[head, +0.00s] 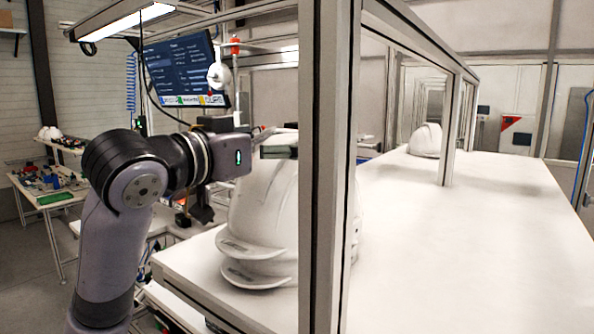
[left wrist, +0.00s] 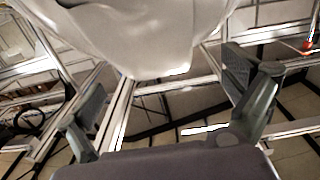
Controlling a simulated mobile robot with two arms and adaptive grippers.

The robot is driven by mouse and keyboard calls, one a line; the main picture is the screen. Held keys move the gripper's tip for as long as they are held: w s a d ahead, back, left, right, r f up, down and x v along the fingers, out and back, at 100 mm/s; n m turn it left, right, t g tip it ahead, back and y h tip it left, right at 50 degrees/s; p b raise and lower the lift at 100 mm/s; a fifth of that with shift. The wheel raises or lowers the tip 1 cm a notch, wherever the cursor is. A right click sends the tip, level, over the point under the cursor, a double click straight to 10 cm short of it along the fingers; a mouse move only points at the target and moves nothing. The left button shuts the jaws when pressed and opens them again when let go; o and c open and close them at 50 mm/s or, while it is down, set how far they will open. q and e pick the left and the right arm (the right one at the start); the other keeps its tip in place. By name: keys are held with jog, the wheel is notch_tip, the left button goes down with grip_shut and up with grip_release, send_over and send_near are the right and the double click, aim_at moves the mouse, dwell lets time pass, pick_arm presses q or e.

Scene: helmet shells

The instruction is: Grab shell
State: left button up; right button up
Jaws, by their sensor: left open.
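A stack of white helmet shells (head: 262,208) stands on the white table, with at least two rims showing at its lower left. A metal post hides part of its right side. My left gripper (head: 272,144) is at the top of the stack, with its fingers pointing right. In the left wrist view a white shell (left wrist: 150,38) fills the top middle. The open fingers of my left gripper (left wrist: 165,92) stand apart on either side below it, and I cannot tell whether they touch it. My right gripper is not in view.
A metal frame post (head: 326,170) stands right in front of the stack. Another white shell (head: 425,140) sits farther back on the long white table (head: 470,240), which is otherwise mostly clear. A monitor (head: 185,70) hangs behind my arm. A side table (head: 50,190) holds small parts.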

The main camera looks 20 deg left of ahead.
aim_at(292, 135)
pick_arm(q)
jog(key=p+x, duration=0.3)
jog(key=x, duration=0.1)
jog(key=shift+w+r, duration=0.2)
jog(key=shift+w, duration=0.1)
jog(key=shift+w+f, duration=0.1)
jog(key=shift+w, duration=0.15)
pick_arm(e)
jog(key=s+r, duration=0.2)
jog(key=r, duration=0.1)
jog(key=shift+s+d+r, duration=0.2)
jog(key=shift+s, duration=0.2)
pick_arm(q)
jog(key=shift+s, duration=0.1)
jog(key=shift+c, duration=0.4)
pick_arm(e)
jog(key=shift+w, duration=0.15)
pick_arm(q)
jog(key=c, duration=0.5)
jog(key=shift+a+f, duration=0.1)
jog(key=shift+a, duration=0.05)
jog(key=c, duration=1.2)
jog(key=shift+d+f, duration=0.1)
jog(key=shift+d, duration=0.15)
grip_shut()
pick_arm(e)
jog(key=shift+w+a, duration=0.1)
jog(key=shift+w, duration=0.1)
